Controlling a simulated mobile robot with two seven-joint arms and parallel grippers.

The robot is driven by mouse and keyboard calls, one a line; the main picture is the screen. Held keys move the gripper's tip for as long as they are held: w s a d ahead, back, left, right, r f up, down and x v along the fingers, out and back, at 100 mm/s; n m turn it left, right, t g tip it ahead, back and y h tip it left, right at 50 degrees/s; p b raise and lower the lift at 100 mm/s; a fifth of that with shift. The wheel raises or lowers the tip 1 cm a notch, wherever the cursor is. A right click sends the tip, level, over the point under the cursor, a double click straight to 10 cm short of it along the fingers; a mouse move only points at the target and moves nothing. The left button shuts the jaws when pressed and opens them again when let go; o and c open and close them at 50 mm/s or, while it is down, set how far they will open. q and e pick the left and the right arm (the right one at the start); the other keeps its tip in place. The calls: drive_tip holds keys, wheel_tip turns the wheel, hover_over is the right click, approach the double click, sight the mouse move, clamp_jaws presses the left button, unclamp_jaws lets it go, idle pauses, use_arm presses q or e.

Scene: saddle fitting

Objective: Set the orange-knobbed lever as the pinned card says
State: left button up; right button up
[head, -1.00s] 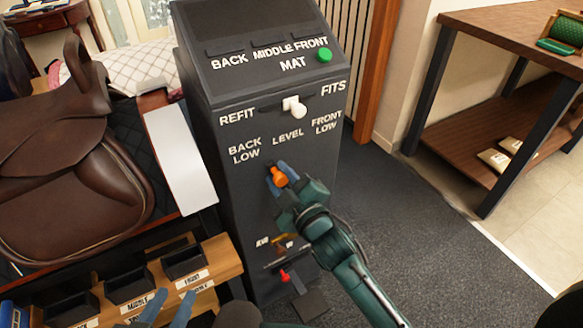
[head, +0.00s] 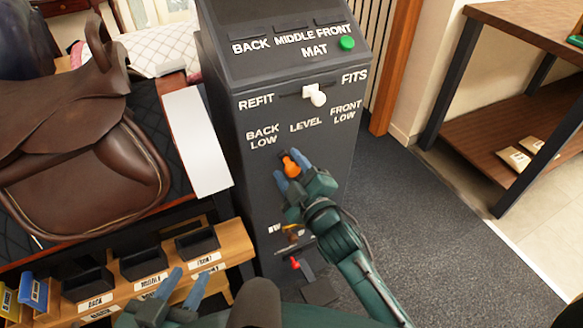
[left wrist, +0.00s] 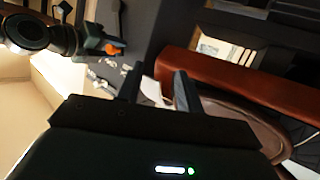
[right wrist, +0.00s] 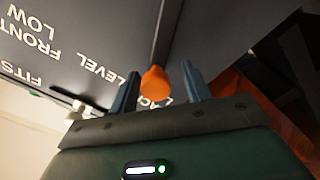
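The orange knob (head: 291,167) sticks out of the front of the dark cabinet (head: 250,215), below the words BACK LOW, LEVEL and FRONT LOW. In the head view it lies below and between BACK LOW and LEVEL. My right gripper (head: 293,172) has one finger on each side of it. The knob (right wrist: 156,83) also stands between the parted fingers in the right wrist view, with a visible gap. My left gripper (head: 184,287) is open and empty, low in front of the shelf. I see no readable card; a blank white panel (head: 195,145) stands left of the cabinet.
A white knob (head: 316,96) sits between REFIT and FITS, and a green button (head: 347,43) is on the top. A red knob (head: 295,263) is low down. The saddle (head: 85,150) and black bins (head: 142,263) are left; carpet right is clear.

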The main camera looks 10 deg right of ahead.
drive_tip(key=shift+d, duration=0.1)
use_arm(q)
drive_tip(key=shift+w+d+f+p, duration=0.1)
drive_tip(key=shift+w+d+p, duration=0.1)
drive_tip(key=shift+p, duration=0.2)
use_arm(e)
drive_tip(key=v, duration=1.3)
drive_tip(key=shift+r, duration=0.1)
drive_tip(key=s+d+f+m+g+h, duration=0.25)
drive_tip(key=s+d+m, duration=0.25)
drive_tip(key=s+m, duration=0.6)
use_arm(q)
wheel_tip(320, 180, up, 4)
drive_tip(key=g+p, duration=0.3)
drive_tip(key=p, duration=1.3)
drive_tip(key=shift+m+y+p, duration=0.3)
drive_tip(key=shift+m+y, duration=0.1)
use_arm(e)
drive_tip(key=r+g, duration=0.1)
drive_tip(key=w+r+g, duration=0.1)
drive_tip(key=r, duration=0.1)
drive_tip(key=r+g, duration=0.1)
drive_tip(key=g, duration=0.1)
drive_tip(key=shift+w+a+r, duration=0.1)
drive_tip(key=shift+w+r, duration=0.2)
drive_tip(key=shift+w, duration=0.05)
use_arm(q)
drive_tip(key=shift+f, duration=0.2)
use_arm(e)
drive_tip(key=shift+f, duration=0.25)
